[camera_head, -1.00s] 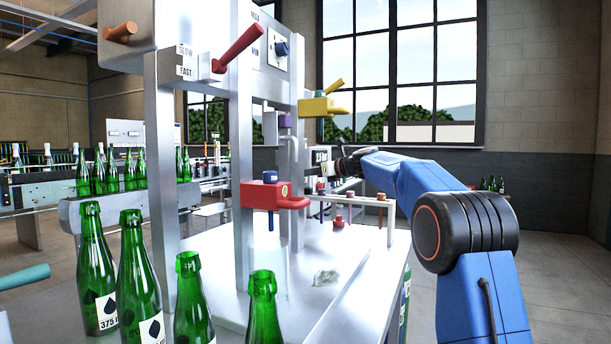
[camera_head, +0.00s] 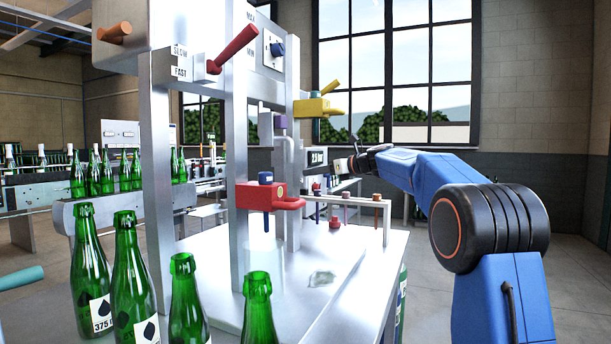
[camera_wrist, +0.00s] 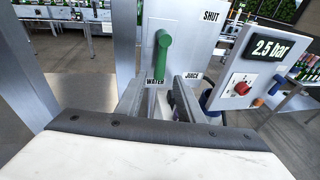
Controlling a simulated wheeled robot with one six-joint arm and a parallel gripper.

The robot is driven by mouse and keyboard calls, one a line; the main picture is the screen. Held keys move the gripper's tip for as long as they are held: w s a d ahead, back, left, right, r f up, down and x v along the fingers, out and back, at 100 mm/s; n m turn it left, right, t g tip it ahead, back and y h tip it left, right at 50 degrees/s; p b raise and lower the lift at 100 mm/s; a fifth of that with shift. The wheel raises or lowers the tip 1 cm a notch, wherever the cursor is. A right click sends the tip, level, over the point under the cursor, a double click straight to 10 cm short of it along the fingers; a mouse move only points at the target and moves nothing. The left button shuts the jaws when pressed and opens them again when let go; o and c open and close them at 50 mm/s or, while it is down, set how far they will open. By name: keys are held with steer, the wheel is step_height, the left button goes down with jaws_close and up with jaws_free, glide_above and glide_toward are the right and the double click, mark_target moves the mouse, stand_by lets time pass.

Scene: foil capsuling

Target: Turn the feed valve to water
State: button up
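The feed valve has a green handle (camera_wrist: 162,52) on a pale panel in the wrist view. Its label SHUT (camera_wrist: 211,16) is at the upper right, WATER (camera_wrist: 155,81) just below the handle and JUICE (camera_wrist: 192,76) to the right of that. The handle hangs downward, its lower end by the WATER label. My gripper (camera_wrist: 160,88) is open, with one finger on each side of the handle's lower end. I cannot tell whether either finger touches it. In the head view my gripper (camera_head: 342,165) is small at the machine's right side, and the handle is not discernible.
A gauge box reading 2.5 bar (camera_wrist: 268,48) with a red knob (camera_wrist: 242,88) stands right of the valve. In the head view, a red clamp (camera_head: 268,196), a yellow clamp (camera_head: 312,108) and metal posts are left of my arm. Green bottles (camera_head: 130,275) stand at the front left.

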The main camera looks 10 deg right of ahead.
steer(key=v, duration=1.1)
